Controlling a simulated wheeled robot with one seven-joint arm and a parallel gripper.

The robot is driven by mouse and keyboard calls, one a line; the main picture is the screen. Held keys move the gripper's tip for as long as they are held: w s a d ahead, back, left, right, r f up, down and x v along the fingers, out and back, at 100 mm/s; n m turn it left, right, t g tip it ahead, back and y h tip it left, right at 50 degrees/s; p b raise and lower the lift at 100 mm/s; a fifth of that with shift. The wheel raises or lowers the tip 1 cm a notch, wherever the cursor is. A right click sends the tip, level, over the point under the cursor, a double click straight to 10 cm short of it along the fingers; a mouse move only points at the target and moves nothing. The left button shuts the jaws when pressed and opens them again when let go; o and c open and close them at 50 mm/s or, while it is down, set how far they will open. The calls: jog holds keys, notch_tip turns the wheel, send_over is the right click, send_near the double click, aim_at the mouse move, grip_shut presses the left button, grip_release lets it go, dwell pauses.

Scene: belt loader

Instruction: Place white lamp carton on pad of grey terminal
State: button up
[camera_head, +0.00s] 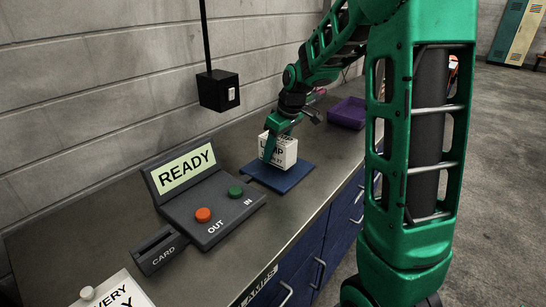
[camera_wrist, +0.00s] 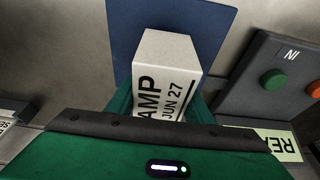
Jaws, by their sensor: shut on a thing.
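The white lamp carton (camera_head: 284,150) is in my gripper (camera_head: 280,146), at the blue pad (camera_head: 262,175) to the right of the grey terminal (camera_head: 205,210). My gripper is shut on the carton. In the wrist view the carton (camera_wrist: 168,62) shows the printing "AMP" and "JUN 27", with the blue pad (camera_wrist: 125,35) behind it. I cannot tell whether the carton's bottom touches the pad. The terminal's screen (camera_head: 185,168) reads "READY". It has a red-orange OUT button (camera_head: 203,215), a green IN button (camera_head: 235,191) and a card slot (camera_head: 160,250).
A purple tray (camera_head: 347,112) stands farther along the counter (camera_head: 110,215). A black box (camera_head: 218,91) hangs on a rod near the wall. A white "delivery" card (camera_head: 125,293) lies at the near left. Blue drawers with handles are below the counter.

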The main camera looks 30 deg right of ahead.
jog(key=shift+f, duration=1.1)
jog(key=o, duration=1.1)
jog(key=v, duration=1.2)
jog(key=shift+r, duration=0.1)
jog(key=s+f+m+g, duration=0.1)
jog(key=s+f+m, duration=0.1)
jog(key=s, duration=0.8)
jog(key=s+d+f+m+g, duration=0.1)
jog(key=s+f+m, duration=0.2)
jog(key=s, duration=0.8)
jog(key=s+f+m+g+h, duration=0.1)
jog(key=s+m, duration=0.4)
jog(key=s, duration=0.6)
jog(key=shift+s+d+f+m, duration=0.1)
jog(key=shift+s+f+m, duration=0.1)
jog(key=shift+f, duration=0.15)
jog(key=shift+s+d+f+m, duration=0.1)
jog(key=shift+f+m, duration=0.1)
jog(key=shift+f, duration=0.15)
